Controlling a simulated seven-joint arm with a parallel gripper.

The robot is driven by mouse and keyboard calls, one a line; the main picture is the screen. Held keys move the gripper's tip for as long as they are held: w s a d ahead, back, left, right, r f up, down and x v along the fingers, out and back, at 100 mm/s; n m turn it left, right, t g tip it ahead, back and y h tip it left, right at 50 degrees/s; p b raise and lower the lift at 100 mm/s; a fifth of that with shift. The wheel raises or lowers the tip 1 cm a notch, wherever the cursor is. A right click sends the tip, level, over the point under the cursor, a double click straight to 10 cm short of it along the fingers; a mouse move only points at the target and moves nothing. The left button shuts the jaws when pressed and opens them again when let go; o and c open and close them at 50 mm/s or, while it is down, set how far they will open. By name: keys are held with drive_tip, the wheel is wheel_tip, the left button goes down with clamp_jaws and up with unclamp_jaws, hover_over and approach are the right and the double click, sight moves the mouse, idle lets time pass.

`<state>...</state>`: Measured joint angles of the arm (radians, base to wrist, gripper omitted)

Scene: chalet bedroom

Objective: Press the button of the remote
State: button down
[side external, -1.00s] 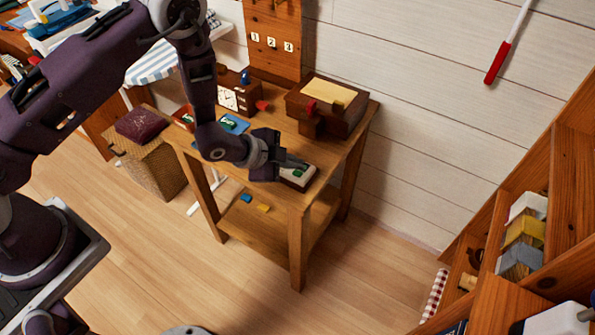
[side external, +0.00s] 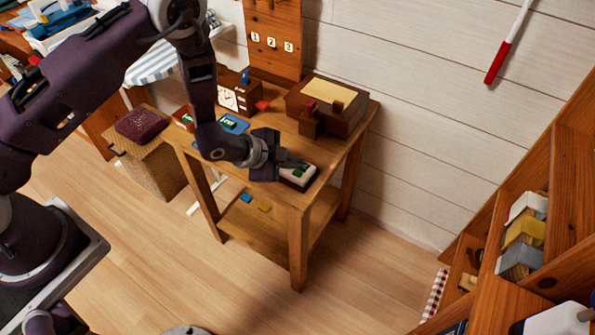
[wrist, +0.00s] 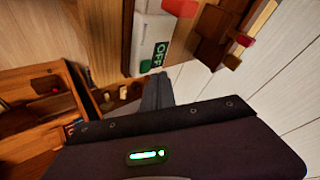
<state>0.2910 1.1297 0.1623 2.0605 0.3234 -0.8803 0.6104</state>
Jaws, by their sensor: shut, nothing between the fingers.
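The remote (side external: 298,175) is a small white-topped device with a dark base, near the front right edge of the wooden table. My gripper (side external: 292,163) is shut and empty, pointing at the remote. In the wrist view the fingertips (wrist: 158,82) are close to the green button's end. I cannot tell whether they touch it. My gripper hides part of the remote in the side view.
A brown box (side external: 328,104) with a yellowish top stands behind the remote. A clock (side external: 228,97) and a blue mat (side external: 234,124) are towards the table's back left. Shelves (side external: 525,245) stand at the right. The floor before the table (side external: 200,280) is clear.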

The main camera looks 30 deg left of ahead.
drive_tip(key=shift+f, duration=0.15)
idle(0.7)
drive_tip(key=shift+f, duration=0.3)
drive_tip(key=shift+f, duration=0.45)
idle(0.6)
drive_tip(key=shift+r, duration=0.9)
drive_tip(key=shift+r, duration=2.5)
